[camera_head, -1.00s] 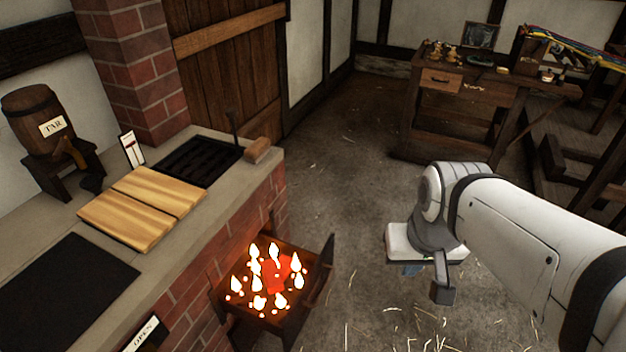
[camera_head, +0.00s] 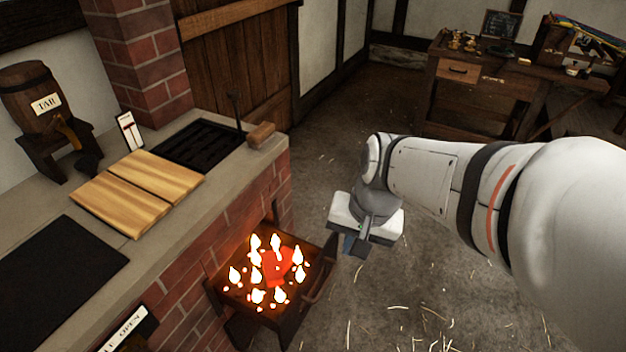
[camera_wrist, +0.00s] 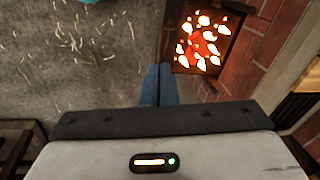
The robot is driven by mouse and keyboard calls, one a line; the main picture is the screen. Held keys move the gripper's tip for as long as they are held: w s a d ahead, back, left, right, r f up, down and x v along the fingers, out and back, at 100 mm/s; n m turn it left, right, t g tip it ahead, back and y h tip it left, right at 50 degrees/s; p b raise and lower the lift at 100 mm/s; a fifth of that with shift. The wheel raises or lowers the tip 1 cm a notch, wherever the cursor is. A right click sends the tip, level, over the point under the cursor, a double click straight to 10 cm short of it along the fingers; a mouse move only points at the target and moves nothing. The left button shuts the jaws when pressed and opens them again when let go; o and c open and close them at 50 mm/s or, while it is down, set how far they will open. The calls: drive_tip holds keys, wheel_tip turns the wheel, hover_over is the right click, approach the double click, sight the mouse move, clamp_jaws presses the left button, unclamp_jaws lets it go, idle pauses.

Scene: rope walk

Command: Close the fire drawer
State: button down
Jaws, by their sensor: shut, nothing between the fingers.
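The fire drawer (camera_head: 290,318) is pulled out of the brick hearth, with glowing coals and small flames (camera_head: 268,268) inside. Its dark front panel with a handle (camera_head: 322,272) faces right. The drawer also shows in the wrist view (camera_wrist: 181,69), at upper middle right. My gripper (camera_head: 354,246) is just right of the drawer front in the head view, apart from it as far as I can tell. In the wrist view its blue fingers (camera_wrist: 157,84) are together and empty, pointing beside the drawer.
The brick hearth (camera_head: 215,255) carries wooden boards (camera_head: 130,185), a black grate (camera_head: 198,147) and a tar barrel (camera_head: 35,98). A workbench (camera_head: 470,90) stands at the back right. The straw-strewn floor (camera_head: 330,130) between them is open.

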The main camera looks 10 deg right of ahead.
drive_tip(key=w+d+f+m+t+y+b, duration=0.1)
drive_tip(key=w+d+f+m+y+b, duration=0.2)
drive_tip(key=f+m+b, duration=0.5)
drive_tip(key=w+d+f+m+t+y+b, duration=0.1)
drive_tip(key=w+d+f+m+b, duration=0.2)
drive_tip(key=w+f+m, duration=0.5)
drive_tip(key=w+d+f+m+t+y+b, duration=0.15)
drive_tip(key=d+f+m+b, duration=0.35)
drive_tip(key=f, duration=0.6)
drive_tip(key=b, duration=0.6)
approach(319, 264)
drive_tip(key=x, duration=0.3)
drive_tip(key=f+x, duration=0.1)
drive_tip(key=x, duration=0.1)
drive_tip(key=shift+s+d, duration=0.15)
drive_tip(key=shift+d, duration=0.2)
drive_tip(key=shift+w+a+r, duration=0.1)
drive_tip(key=shift+w+a, duration=0.3)
drive_tip(key=shift+a, duration=0.1)
